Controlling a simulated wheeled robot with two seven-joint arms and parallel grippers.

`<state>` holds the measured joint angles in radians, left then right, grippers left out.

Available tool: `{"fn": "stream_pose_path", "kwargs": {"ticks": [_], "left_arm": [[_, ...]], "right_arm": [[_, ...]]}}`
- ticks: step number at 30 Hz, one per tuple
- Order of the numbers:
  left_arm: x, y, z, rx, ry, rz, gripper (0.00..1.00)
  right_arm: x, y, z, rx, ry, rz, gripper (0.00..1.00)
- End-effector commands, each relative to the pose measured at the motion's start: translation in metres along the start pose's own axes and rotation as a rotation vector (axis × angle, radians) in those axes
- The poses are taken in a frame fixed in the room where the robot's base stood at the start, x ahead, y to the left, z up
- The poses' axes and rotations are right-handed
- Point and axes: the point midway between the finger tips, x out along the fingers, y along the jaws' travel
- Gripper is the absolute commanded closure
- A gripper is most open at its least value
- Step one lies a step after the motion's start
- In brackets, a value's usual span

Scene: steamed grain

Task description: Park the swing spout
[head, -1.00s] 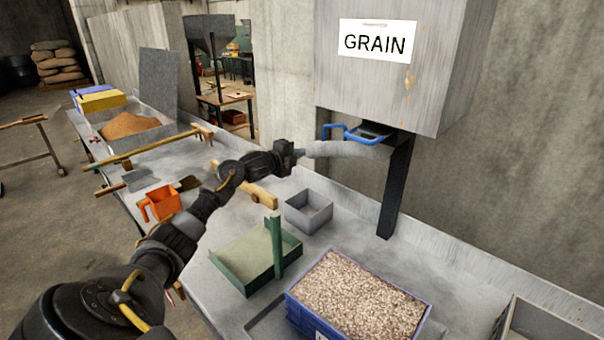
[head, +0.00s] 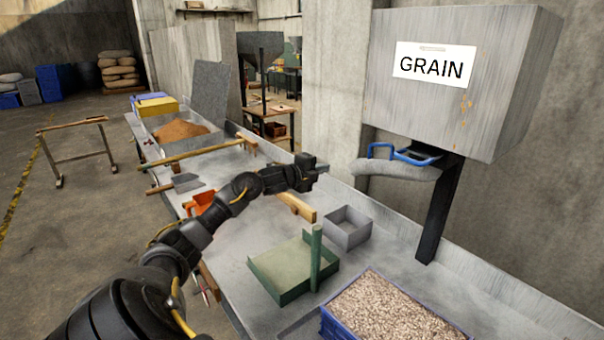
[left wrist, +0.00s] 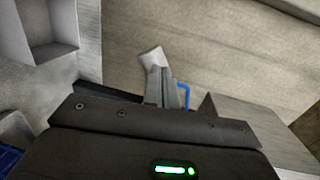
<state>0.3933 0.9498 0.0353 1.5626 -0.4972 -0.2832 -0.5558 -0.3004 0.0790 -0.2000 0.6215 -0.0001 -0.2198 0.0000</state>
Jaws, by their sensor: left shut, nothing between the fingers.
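The grey swing spout (head: 395,172) hangs under the grain hopper and points left, over the bench's back edge. A blue looped handle (head: 418,154) sits above it, and also shows in the left wrist view (left wrist: 185,95). My left gripper (head: 320,168) is shut and empty, to the left of the spout's free end with a visible gap in the picture. Its fingers show in the left wrist view (left wrist: 160,88); a pale grey piece beyond them may be the spout. My right gripper is not in view.
The hopper (head: 470,75) is marked GRAIN, with a dark post (head: 438,215) below.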

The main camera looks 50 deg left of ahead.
Motion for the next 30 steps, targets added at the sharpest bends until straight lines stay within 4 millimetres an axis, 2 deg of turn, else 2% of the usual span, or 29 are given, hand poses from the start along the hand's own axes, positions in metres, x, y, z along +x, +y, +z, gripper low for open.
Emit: {"fn": "stream_pose_path", "kwargs": {"ticks": [3, 10, 15, 26, 30], "left_arm": [[-0.026, 0.005, 0.007, 0.004, -0.003, 0.004, 1.00], [-0.052, 0.003, 0.012, 0.001, -0.004, 0.002, 1.00], [-0.058, 0.001, 0.013, 0.000, -0.002, 0.001, 1.00], [-0.058, 0.000, 0.012, -0.001, -0.001, 0.001, 1.00], [-0.060, -0.010, 0.012, 0.000, -0.001, 0.000, 1.00]], "right_arm": [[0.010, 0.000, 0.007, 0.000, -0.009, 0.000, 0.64], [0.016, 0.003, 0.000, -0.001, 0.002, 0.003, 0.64], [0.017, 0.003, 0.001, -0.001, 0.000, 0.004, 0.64], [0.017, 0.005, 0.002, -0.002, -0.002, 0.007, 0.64], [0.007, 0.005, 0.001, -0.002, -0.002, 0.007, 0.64]]}}
